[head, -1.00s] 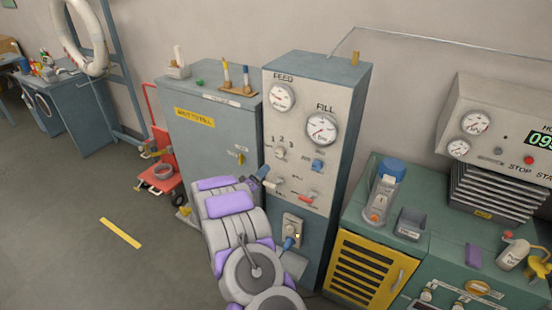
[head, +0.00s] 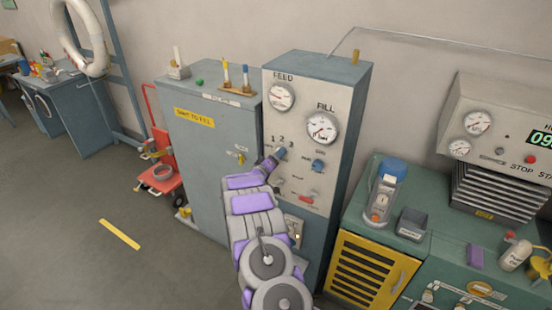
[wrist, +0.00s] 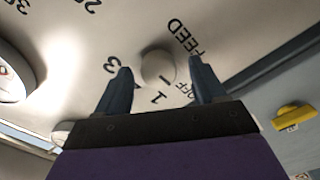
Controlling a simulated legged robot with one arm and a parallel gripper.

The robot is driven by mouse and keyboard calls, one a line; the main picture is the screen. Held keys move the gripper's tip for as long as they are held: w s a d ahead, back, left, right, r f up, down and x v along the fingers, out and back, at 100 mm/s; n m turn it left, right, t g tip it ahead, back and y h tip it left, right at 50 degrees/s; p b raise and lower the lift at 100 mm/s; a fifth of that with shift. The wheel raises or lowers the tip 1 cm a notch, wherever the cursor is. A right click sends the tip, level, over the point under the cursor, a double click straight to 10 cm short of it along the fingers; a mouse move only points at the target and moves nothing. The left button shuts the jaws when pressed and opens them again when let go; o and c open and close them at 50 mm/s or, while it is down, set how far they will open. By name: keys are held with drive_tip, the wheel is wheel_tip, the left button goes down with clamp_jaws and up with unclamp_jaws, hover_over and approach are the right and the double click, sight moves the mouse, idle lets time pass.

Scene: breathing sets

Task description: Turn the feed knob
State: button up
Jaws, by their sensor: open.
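The feed knob (wrist: 158,68) is a round pale knob on the light panel, with the marks OFF, 1 and 3 and the word FEED around it in the wrist view. My gripper (wrist: 160,72) is open, one dark finger on each side of the knob. I cannot tell whether the fingers touch it. In the head view my gripper (head: 276,158) is at the panel (head: 296,140) below the marks 1 2 3 and covers most of the knob.
The FEED gauge (head: 281,97) and FILL gauge (head: 322,128) are above. A blue knob (head: 317,165) and a red-handled switch (head: 309,196) sit close on the right and below. A grey cabinet (head: 210,150) stands left, a green bench (head: 385,220) right.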

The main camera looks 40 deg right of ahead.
drive_tip(key=shift+c, duration=0.3)
drive_tip(key=c, duration=1)
drive_tip(key=shift+a, duration=0.1)
drive_tip(key=shift+m, duration=0.4)
drive_tip(key=shift+f+m+b, duration=0.15)
drive_tip(key=shift+m+b, duration=3.25)
drive_tip(key=shift+m, duration=3.1)
drive_tip(key=shift+f+m+b, duration=0.1)
drive_tip(key=shift+m+b, duration=3.25)
drive_tip(key=shift+m, duration=3.15)
